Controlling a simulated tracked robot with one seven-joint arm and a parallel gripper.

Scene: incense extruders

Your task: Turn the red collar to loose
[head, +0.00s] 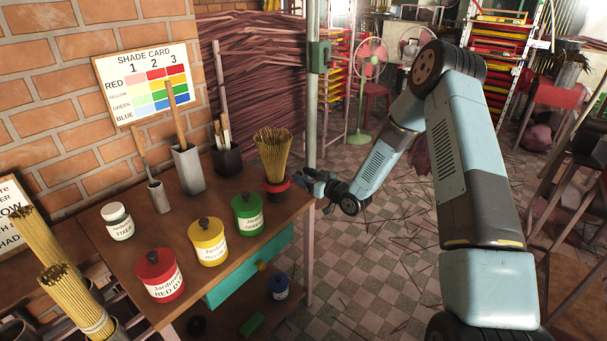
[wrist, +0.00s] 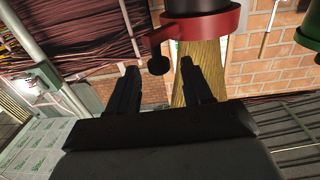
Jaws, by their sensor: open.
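The red collar (head: 277,187) is at the right end of the wooden table, around the base of an upright bundle of thin yellow sticks (head: 272,155). In the wrist view, which looks upside down, the red collar (wrist: 208,24) is at the top. A short red arm with a dark round knob (wrist: 158,65) sticks out from it. My gripper (head: 309,179) is just right of the collar in the head view. In the wrist view my gripper (wrist: 160,68) is open, and the knob appears between its fingertips. I cannot tell whether either finger touches it.
Red (head: 160,275), yellow (head: 208,242) and green (head: 247,214) jars stand left of the collar. A white jar (head: 117,222) and holders with sticks and brushes are behind. A green post (head: 312,90) rises close behind my gripper.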

